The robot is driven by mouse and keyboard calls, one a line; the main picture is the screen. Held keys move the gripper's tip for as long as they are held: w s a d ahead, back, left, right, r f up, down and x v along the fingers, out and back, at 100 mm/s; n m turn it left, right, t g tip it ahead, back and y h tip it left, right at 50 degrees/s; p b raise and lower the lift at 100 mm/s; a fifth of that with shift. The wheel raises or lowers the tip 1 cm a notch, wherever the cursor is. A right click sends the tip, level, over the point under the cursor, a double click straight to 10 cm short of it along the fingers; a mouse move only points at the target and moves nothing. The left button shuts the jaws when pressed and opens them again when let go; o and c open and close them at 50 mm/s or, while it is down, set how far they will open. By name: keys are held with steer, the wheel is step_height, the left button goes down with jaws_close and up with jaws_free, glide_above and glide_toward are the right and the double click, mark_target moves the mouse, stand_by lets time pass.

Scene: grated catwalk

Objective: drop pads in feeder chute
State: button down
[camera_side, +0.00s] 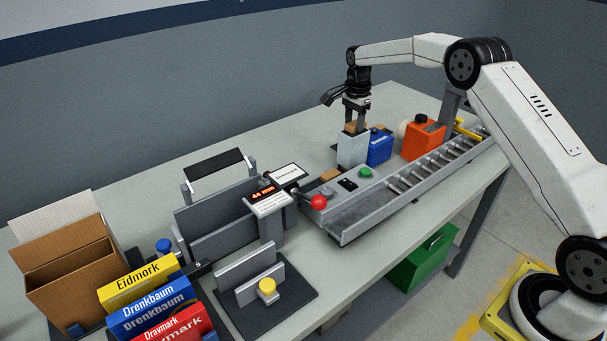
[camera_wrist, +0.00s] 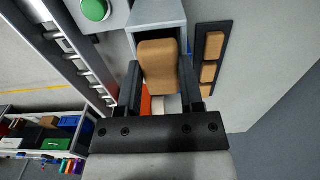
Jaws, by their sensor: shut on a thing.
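My gripper (camera_side: 355,119) points down over the pale grey feeder chute (camera_side: 352,153) and is shut on a tan pad (camera_side: 353,130). The pad's lower part is at the chute's open top; I cannot tell how deep it sits inside. In the wrist view the held pad (camera_wrist: 158,66) lies between my two dark fingers, in front of the chute (camera_wrist: 157,12), whose mouth it partly hides. Several more tan pads (camera_wrist: 214,45) lie in a row on a dark holder (camera_wrist: 224,36) to the right of the chute in the wrist view.
A blue box (camera_side: 379,147) and an orange box (camera_side: 423,139) stand close to the chute. The grey conveyor (camera_side: 372,208) runs along the front, with a green button (camera_side: 366,173) beside it. A red knob (camera_side: 319,202) and display (camera_side: 268,199) stand left. Bare table lies behind the chute.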

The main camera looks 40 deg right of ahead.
stand_by(0.4)
steer(key=shift+c, duration=0.7)
jaws_free()
steer(key=shift+o, duration=0.2)
steer(key=shift+o, duration=0.5)
steer(key=shift+r, duration=0.15)
steer(key=shift+r, duration=2.9)
